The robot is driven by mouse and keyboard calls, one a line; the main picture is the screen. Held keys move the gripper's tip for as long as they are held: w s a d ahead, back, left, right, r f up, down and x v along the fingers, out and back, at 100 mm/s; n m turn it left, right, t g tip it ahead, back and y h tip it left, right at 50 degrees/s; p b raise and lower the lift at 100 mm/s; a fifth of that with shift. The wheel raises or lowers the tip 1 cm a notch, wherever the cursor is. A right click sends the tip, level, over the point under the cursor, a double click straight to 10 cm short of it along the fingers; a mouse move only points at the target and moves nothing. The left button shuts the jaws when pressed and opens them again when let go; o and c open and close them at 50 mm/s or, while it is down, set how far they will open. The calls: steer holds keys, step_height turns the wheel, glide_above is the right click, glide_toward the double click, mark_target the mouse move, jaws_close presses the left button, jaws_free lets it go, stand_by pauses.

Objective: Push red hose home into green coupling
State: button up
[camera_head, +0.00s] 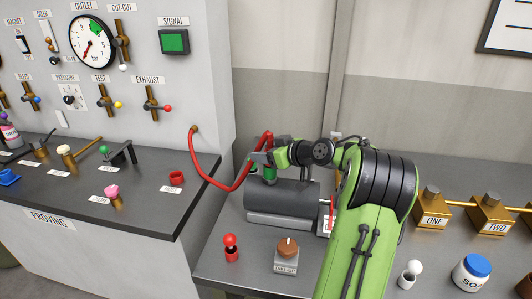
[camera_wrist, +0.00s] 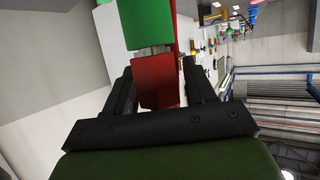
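The red hose (camera_head: 213,184) runs from a brass fitting on the wall panel, sags, then rises and bends over to my gripper (camera_head: 262,158). The green coupling (camera_head: 269,176) stands upright on top of the dark grey cylinder, just below my gripper. In the wrist view the hose's red end (camera_wrist: 157,78) sits between my two dark fingers, which look closed on it. The green coupling (camera_wrist: 148,22) is right by the red end in line with it, with a thin pale line between them. Whether they touch inside is hidden.
The grey cylinder (camera_head: 282,197) rests on the bench. Brass blocks (camera_head: 432,210) and a blue-lidded jar (camera_head: 472,273) are at right. The proving counter is at left.

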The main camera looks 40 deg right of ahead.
steer(key=shift+o, duration=1.1)
steer(key=p+v, duration=0.1)
steer(key=v, duration=1.4)
steer(key=shift+s+r, duration=0.2)
steer(key=shift+s, duration=0.2)
steer(key=shift+d, duration=0.1)
steer(key=w+a+g+p, duration=0.1)
steer(key=w+a+g, duration=0.15)
steer(key=a, duration=0.95)
steer(key=w+a+g, duration=0.1)
steer(key=a+g, duration=0.2)
steer(key=a, duration=0.9)
steer(key=s+a+f+g+h, duration=0.1)
steer(key=s+a, duration=0.3)
steer(key=s, duration=0.4)
steer(key=s+a+f+m+g, duration=0.1)
steer(key=s+a+f, duration=0.2)
steer(key=s, duration=0.5)
steer(key=shift+s+a+f+m+h+p, duration=0.3)
steer(key=shift+s+a+h+p, duration=0.1)
steer(key=shift+a, duration=0.1)
